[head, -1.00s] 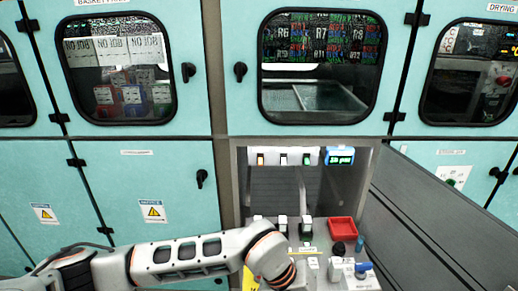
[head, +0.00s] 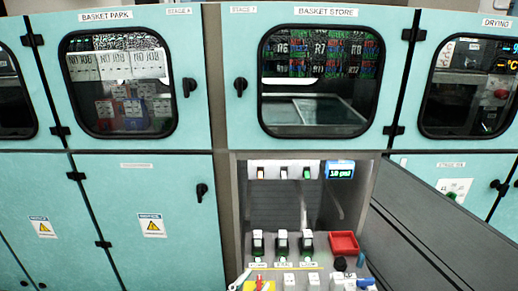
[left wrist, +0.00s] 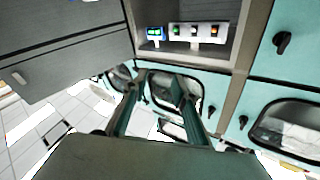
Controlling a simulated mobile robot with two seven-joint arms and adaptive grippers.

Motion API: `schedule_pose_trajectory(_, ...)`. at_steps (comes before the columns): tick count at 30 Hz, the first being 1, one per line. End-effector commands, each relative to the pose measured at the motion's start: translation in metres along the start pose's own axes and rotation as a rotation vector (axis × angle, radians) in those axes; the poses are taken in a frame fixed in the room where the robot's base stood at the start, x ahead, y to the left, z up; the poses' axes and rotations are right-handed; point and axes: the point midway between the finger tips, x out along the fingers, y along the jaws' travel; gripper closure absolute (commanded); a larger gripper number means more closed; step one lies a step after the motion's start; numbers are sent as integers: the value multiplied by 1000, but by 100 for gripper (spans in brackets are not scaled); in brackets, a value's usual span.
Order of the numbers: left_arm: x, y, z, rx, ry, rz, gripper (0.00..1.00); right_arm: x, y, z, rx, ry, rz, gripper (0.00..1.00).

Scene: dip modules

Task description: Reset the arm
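In the head view no gripper can be made out clearly. My right gripper is in neither view. Three black-and-white modules (head: 282,243) stand in a row on the ledge of the open bay (head: 273,208). A red tray (head: 344,243) sits to their right.
Teal cabinets (head: 150,185) with dark windows fill the background. A grey panel (head: 430,225) slants out at the bay's right. Three lit units and a blue display (head: 340,170) line the bay's top.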

Motion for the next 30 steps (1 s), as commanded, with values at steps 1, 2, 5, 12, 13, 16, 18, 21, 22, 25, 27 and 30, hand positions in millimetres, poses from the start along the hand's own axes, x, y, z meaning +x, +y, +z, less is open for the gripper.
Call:
schedule_pose_trajectory(1,-20,-7,29,-35,-88,-36,72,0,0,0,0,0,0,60)
schedule_pose_trajectory(2,-32,-11,46,-53,-140,-56,72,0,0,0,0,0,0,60)
schedule_pose_trajectory(5,-76,-20,99,-109,-311,-108,72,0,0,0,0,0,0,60)
schedule_pose_trajectory(12,-188,-17,187,-222,-646,-163,72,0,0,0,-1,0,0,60)
schedule_pose_trajectory(13,-199,-16,193,-232,-675,-165,72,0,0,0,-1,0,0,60)
schedule_pose_trajectory(16,-225,-12,207,-256,-744,-167,72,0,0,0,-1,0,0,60)
schedule_pose_trajectory(18,-236,-11,213,-266,-771,-168,72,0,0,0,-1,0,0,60)
schedule_pose_trajectory(21,-242,-10,215,-271,-784,-168,72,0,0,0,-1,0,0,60)
schedule_pose_trajectory(22,-242,-10,215,-272,-785,-167,72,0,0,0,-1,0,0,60)
schedule_pose_trajectory(25,-241,-10,215,-271,-784,-167,72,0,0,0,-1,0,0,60)
schedule_pose_trajectory(27,-241,-10,215,-271,-784,-167,72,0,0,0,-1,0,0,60)
schedule_pose_trajectory(30,-241,-10,215,-271,-783,-167,72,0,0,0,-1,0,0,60)
